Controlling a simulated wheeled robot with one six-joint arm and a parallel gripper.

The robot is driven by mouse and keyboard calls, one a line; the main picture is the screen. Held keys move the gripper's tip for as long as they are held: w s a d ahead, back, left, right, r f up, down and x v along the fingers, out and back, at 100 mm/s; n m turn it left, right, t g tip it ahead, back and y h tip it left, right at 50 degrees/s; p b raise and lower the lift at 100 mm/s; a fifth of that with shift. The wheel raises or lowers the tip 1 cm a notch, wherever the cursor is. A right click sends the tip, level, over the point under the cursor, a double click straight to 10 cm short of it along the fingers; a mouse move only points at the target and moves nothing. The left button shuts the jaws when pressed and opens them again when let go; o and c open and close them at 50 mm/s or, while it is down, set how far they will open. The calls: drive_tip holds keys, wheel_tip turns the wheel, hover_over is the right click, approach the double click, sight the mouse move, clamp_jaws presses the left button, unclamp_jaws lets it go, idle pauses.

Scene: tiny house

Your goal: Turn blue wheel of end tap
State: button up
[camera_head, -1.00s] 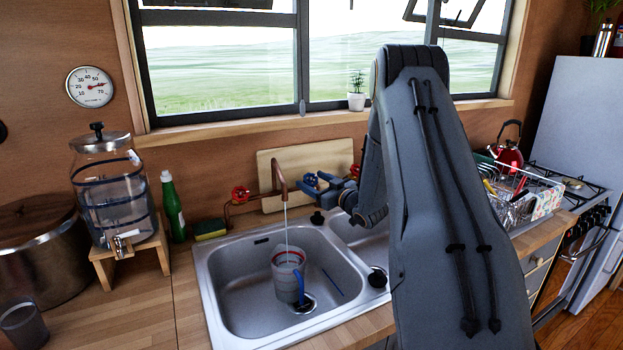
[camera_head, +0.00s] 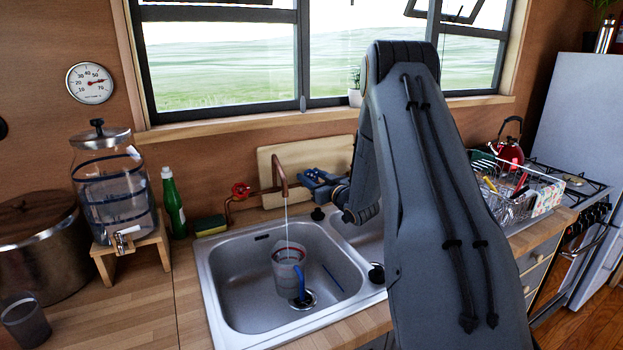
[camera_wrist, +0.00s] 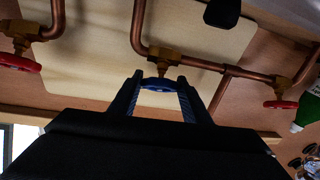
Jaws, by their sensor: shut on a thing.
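The blue wheel (camera_wrist: 158,84) shows in the wrist view, on a brass valve (camera_wrist: 165,58) of the copper pipework. My gripper (camera_wrist: 160,95) is shut on this wheel, with one finger on each side of it. In the head view my gripper (camera_head: 311,180) is at the pipes behind the sink, right of the copper spout (camera_head: 280,172). The wheel cannot be told apart from the fingers there. A thin stream of water runs from the spout into a clear jug (camera_head: 288,258) in the sink.
A red wheel (camera_head: 240,190) is left of the spout; the wrist view shows red wheels at left (camera_wrist: 18,62) and right (camera_wrist: 281,104). A board (camera_head: 275,157) leans behind the pipes. A green bottle (camera_head: 173,205) and dish rack (camera_head: 510,195) flank the sink (camera_head: 215,290).

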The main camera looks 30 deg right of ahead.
drive_tip(key=shift+m+h+b, duration=0.65)
drive_tip(key=shift+m+h, duration=1.55)
drive_tip(key=shift+m, duration=0.2)
drive_tip(key=o, duration=1)
drive_tip(key=shift+o, duration=0.2)
drive_tip(key=shift+s+a+b, duration=0.2)
drive_tip(key=shift+s+b, duration=0.15)
drive_tip(key=shift+s, duration=0.95)
drive_tip(key=shift+s+a+b, duration=0.2)
drive_tip(key=shift+s+b, duration=0.1)
drive_tip(key=shift+s, duration=0.95)
drive_tip(key=shift+s+a+b, duration=0.2)
drive_tip(key=shift+s+b, duration=0.15)
drive_tip(key=shift+s, duration=0.95)
